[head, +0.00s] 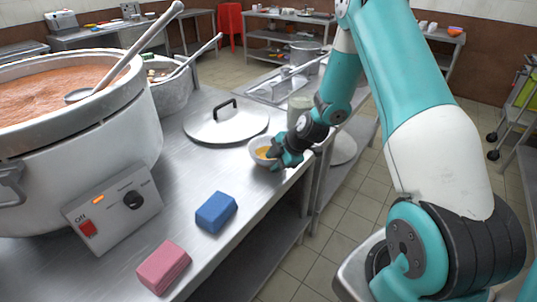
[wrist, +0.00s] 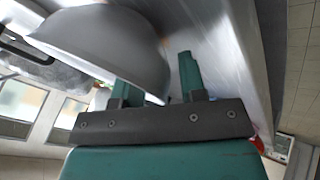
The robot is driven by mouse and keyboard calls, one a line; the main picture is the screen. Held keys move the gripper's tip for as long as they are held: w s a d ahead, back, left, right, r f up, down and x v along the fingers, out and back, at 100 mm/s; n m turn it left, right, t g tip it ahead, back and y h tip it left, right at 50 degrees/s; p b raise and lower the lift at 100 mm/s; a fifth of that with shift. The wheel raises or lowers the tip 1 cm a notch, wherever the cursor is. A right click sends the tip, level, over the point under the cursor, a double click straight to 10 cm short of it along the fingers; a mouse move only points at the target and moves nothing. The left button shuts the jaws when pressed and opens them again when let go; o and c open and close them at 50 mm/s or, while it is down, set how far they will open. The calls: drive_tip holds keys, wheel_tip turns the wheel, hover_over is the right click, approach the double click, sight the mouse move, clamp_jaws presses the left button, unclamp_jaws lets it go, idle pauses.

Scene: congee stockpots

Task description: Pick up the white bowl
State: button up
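The white bowl (head: 256,153) stands on the steel table near its right edge, with something orange-yellow in it. My gripper (head: 282,160) is at the bowl's right side. In the wrist view the bowl (wrist: 100,45) looks grey and large at upper left. The gripper (wrist: 154,78) is open there, one finger on each side of the bowl's wall near the rim. A gap shows between the wall and the right finger. The left finger's tip is hidden by the bowl, so I cannot tell whether it touches.
A pot lid (head: 226,126) lies just behind the bowl. A large stockpot (head: 95,150) with a ladle stands at left, its control box (head: 113,208) in front. A blue sponge (head: 216,212) and a pink sponge (head: 163,266) lie nearer. A grey-green canister (head: 299,108) is behind my gripper.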

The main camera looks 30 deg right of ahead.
clamp_jaws()
idle(0.3)
